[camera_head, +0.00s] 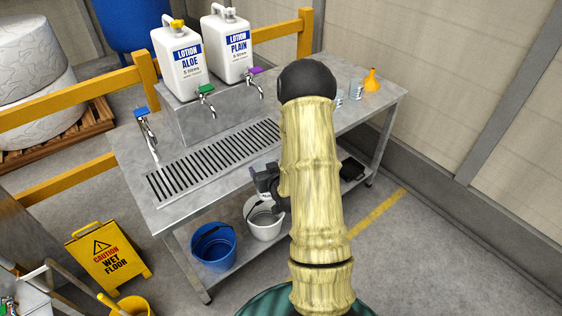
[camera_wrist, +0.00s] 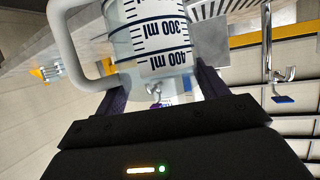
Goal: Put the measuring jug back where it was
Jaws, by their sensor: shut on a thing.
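The measuring jug (camera_wrist: 150,38) is clear with dark millilitre marks and a pale handle at its left in the wrist view. My gripper (camera_wrist: 158,84) is shut on it, with one dark finger on each side of its body. The bench's background appears upside down in this view. What is inside the jug is not clear. In the head view, my dark gripper (camera_head: 267,182) shows at the bench's front edge, partly behind my yellow arm. The jug cannot be made out there.
The metal bench (camera_head: 130,150) has a drain grating (camera_head: 215,160), a blue-handled tap (camera_head: 147,130), an aloe lotion can (camera_head: 181,65) and a plain lotion can (camera_head: 229,48). Clear vessels (camera_head: 355,90) and an orange funnel (camera_head: 372,80) stand at right. A blue bucket (camera_head: 213,245) and white bucket (camera_head: 264,222) are below.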

